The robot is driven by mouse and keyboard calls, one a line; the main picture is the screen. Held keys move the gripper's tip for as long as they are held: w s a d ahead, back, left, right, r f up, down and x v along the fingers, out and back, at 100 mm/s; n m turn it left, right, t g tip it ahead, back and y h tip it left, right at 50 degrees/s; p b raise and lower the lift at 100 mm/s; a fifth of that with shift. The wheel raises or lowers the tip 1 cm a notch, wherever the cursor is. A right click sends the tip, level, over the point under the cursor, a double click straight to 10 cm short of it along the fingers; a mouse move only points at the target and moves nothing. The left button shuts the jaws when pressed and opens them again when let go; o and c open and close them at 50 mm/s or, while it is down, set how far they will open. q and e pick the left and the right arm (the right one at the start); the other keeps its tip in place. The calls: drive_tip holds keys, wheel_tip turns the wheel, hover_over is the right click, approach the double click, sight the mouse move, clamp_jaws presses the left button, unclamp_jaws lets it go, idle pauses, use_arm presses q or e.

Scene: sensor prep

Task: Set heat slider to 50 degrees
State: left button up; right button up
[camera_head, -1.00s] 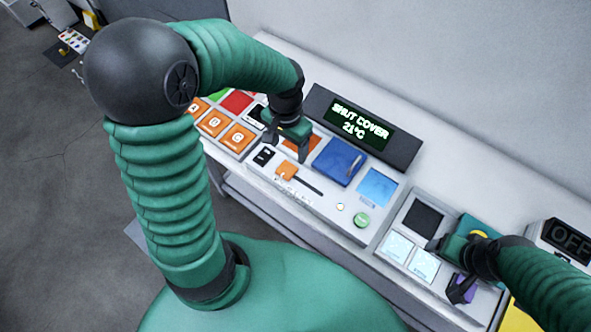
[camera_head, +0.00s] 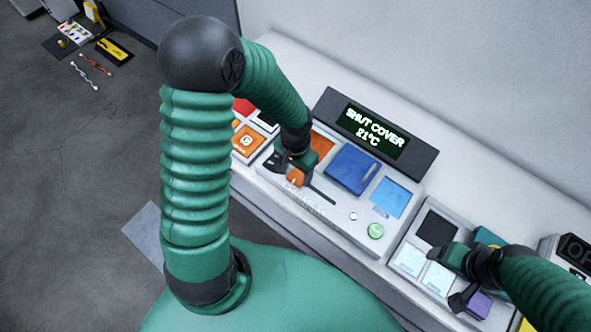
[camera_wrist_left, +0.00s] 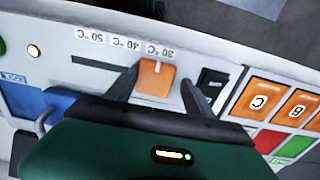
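The heat slider's orange knob (camera_wrist_left: 156,76) sits at the 30 °C end of its dark slot (camera_wrist_left: 103,63); the 40 and 50 °C labels (camera_wrist_left: 107,40) lie to its left in the left wrist view. My left gripper (camera_head: 293,176) is down over the knob, which shows only partly in the head view (camera_head: 296,177). Its fingers (camera_wrist_left: 157,92) are apart, one on each side of the knob; I cannot tell whether they touch it. The display (camera_head: 372,133) reads "SHUT COVER 21°C". My right gripper (camera_head: 447,279) is open and empty over the right panel.
A blue cover with a handle (camera_head: 352,171), a light blue square (camera_head: 390,198) and a green button (camera_head: 376,231) are on the slider's panel. Orange lettered buttons (camera_head: 247,141) lie to the left. A purple block (camera_head: 479,304) is near my right gripper.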

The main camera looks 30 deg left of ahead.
sight(329, 199)
use_arm(q)
drive_tip(key=shift+a, duration=0.15)
drive_tip(key=shift+c, duration=1.3)
drive_tip(key=shift+w+d+r, duration=0.1)
drive_tip(key=shift+d+r, duration=0.1)
drive_tip(key=shift+d, duration=0.7)
clamp_jaws()
drive_tip(key=shift+a, duration=0.45)
drive_tip(key=d, duration=0.7)
drive_tip(key=d+b, duration=0.1)
drive_tip(key=d, duration=0.3)
drive_tip(key=shift+s, duration=0.4)
drive_tip(key=shift+a, duration=0.35)
drive_tip(key=shift+o, duration=1.5)
unclamp_jaws()
drive_tip(key=o, duration=0.5)
drive_tip(key=shift+d, duration=0.25)
drive_tip(key=shift+c, duration=0.2)
drive_tip(key=shift+d, duration=0.2)
drive_tip(key=shift+a+r, duration=0.1)
drive_tip(key=shift+a, duration=0.05)
wheel_tip(329, 199, up, 16)
drive_tip(key=p, duration=0.2)
drive_tip(key=shift+d+r, duration=0.2)
drive_tip(key=shift+r, duration=0.05)
use_arm(e)
drive_tip(key=shift+d+r, duration=0.35)
drive_tip(key=shift+d, duration=0.25)
